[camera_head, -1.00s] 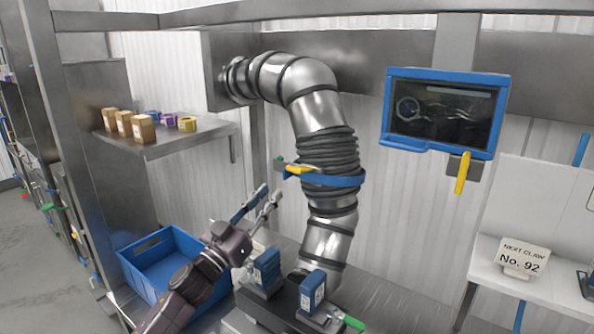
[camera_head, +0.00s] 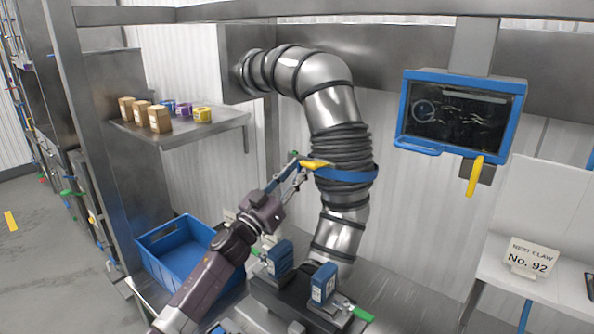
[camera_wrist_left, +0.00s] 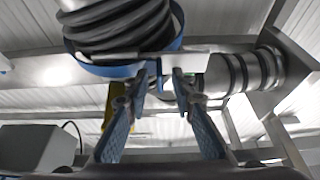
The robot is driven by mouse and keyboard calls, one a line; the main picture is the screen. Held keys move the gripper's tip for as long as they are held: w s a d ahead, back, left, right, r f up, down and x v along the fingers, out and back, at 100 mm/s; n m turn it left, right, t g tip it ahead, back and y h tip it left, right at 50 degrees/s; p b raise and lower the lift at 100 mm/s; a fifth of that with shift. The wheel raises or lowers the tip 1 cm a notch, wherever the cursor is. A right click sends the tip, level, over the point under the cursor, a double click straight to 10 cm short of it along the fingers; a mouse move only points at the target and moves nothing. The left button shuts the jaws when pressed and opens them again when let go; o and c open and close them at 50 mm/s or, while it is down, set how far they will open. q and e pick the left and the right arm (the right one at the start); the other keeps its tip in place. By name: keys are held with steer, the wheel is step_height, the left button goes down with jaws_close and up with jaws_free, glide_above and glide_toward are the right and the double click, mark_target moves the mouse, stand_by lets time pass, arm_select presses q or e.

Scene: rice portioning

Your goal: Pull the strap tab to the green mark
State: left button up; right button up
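A blue strap (camera_head: 347,175) circles the ribbed sleeve of the metal duct; it also shows in the left wrist view (camera_wrist_left: 108,71). A yellow strap tab (camera_head: 317,163) sits at the strap's left side. A small green spot (camera_head: 293,156) lies just left of the tab, partly hidden by my fingers; I cannot tell whether it is the green mark. My left gripper (camera_head: 298,174) is at the tab. In the left wrist view its fingertips (camera_wrist_left: 160,78) are apart, close below the strap and a pale block (camera_wrist_left: 186,62). I cannot tell whether they touch. My right gripper is not in view.
The metal duct (camera_head: 334,108) stands behind the gripper. A blue-framed screen (camera_head: 460,112) with a yellow handle hangs at right. A shelf (camera_head: 190,134) with small boxes and a blue crate (camera_head: 160,234) are at left. Blue containers (camera_head: 280,258) stand below.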

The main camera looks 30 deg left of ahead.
arm_select(q)
jaws_close()
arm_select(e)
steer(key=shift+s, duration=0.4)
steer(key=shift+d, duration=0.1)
arm_select(q)
steer(key=a, duration=0.3)
steer(key=shift+w+a+b, duration=0.1)
steer(key=shift+a+b, duration=0.25)
steer(key=shift+a, duration=0.45)
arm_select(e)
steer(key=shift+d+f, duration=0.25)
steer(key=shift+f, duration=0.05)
arm_select(q)
jaws_free()
steer(key=shift+d, duration=0.1)
steer(key=shift+f, duration=0.1)
steer(key=d+v, duration=0.1)
steer(key=v, duration=1.1)
steer(key=shift+a, duration=0.4)
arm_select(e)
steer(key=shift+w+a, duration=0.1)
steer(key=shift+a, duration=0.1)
